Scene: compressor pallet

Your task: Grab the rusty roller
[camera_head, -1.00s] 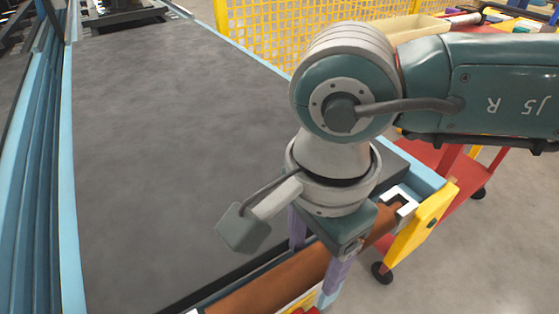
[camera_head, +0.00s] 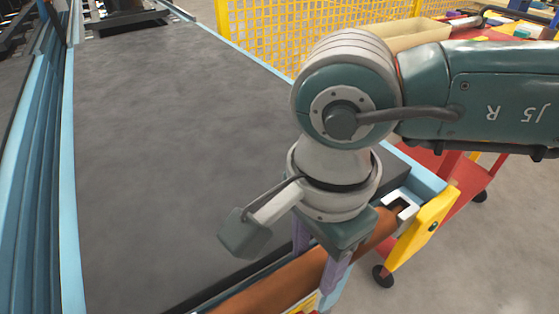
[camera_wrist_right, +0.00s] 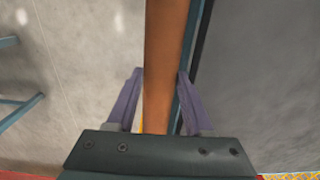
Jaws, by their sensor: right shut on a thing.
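The rusty roller (camera_head: 272,284) is a brown-orange cylinder lying along the end of the grey conveyor belt (camera_head: 185,130), at the bottom of the head view. My right gripper (camera_head: 315,271) points down onto it from above, with one purple finger on each side, and is shut on it. In the right wrist view the roller (camera_wrist_right: 165,55) runs up the middle between the fingers of the gripper (camera_wrist_right: 160,74). The gripper hides part of the roller. My left gripper is not in view.
Light-blue rails edge the conveyor. A yellow bracket (camera_head: 422,232) stands at the roller's right end. Behind it is a red cart (camera_head: 470,185) on black casters, with a beige bin (camera_head: 408,42). A yellow mesh fence (camera_head: 275,35) stands at the back. Floor at right is clear.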

